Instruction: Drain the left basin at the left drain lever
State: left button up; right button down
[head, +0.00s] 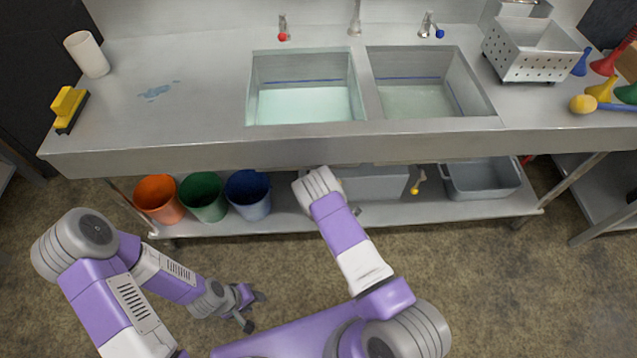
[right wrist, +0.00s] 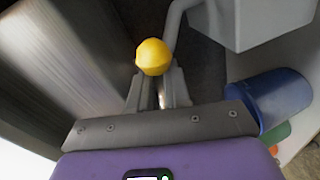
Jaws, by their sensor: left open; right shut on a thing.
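The left basin (head: 305,103) holds pale greenish water. The right basin (head: 415,97) also holds some water. My right arm reaches under the counter's front edge, which hides the gripper in the head view. In the right wrist view my right gripper (right wrist: 158,88) is shut on a yellow round knob (right wrist: 152,57), apparently the left drain lever's; its shaft is mostly hidden. Another yellow knob (head: 415,189) hangs under the right basin. My left gripper (head: 256,310) is open and empty, low over the floor, away from the sink.
Orange (head: 158,198), green (head: 203,196) and blue (head: 248,193) bins stand on the lower shelf left of my right arm. A grey tub (head: 482,180) stands on it at right.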

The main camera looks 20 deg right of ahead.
jog(key=shift+s+d, duration=0.1)
jog(key=shift+d, duration=0.05)
dwell(0.3)
jog(key=c, duration=1.3)
grip_release()
jog(key=shift+c, duration=0.2)
jog(key=shift+r, duration=0.1)
jog(key=p+v, duration=0.2)
jog(key=v, duration=0.5)
jog(key=shift+s, duration=0.25)
